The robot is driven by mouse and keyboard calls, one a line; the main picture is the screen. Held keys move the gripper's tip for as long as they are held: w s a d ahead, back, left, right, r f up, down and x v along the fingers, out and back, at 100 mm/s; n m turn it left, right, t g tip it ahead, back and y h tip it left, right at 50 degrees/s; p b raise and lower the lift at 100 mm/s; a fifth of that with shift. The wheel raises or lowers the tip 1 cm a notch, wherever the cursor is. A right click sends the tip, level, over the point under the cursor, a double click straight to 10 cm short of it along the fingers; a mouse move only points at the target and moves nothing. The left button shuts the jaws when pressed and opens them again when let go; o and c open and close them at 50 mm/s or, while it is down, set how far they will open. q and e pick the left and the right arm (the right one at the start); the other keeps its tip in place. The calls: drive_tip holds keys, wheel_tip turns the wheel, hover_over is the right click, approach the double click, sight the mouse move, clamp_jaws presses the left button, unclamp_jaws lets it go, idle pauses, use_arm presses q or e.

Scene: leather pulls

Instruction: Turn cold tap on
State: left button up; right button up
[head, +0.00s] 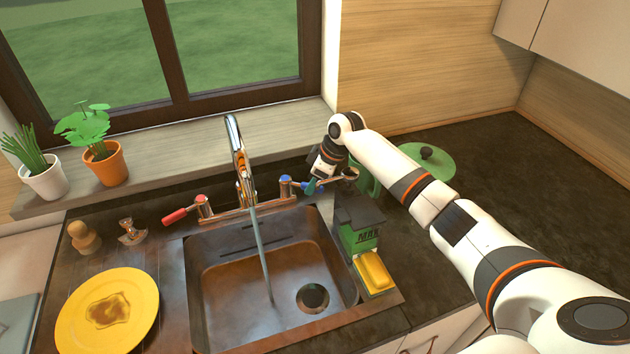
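The tap (240,165) stands behind the sink, and a stream of water (259,250) runs from its spout into the basin. The blue-marked cold handle (308,186) is on the tap's right side and points to the right. The red hot handle (178,215) is on the left side and points left and forward. My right gripper (316,180) is at the cold handle, very close to or touching it. Its fingers are small and partly hidden, so I cannot tell whether they are open or shut. My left gripper is not in view.
The sink basin (215,310) is empty apart from water. A green box (357,238) and a yellow sponge (373,271) stand at its right edge. A yellow plate (140,322) lies left. A green lid (432,160) is behind my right arm. Potted plants (108,165) stand on the sill.

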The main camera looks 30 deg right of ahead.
drive_tip(key=b+v, duration=0.3)
drive_tip(key=v, duration=0.9)
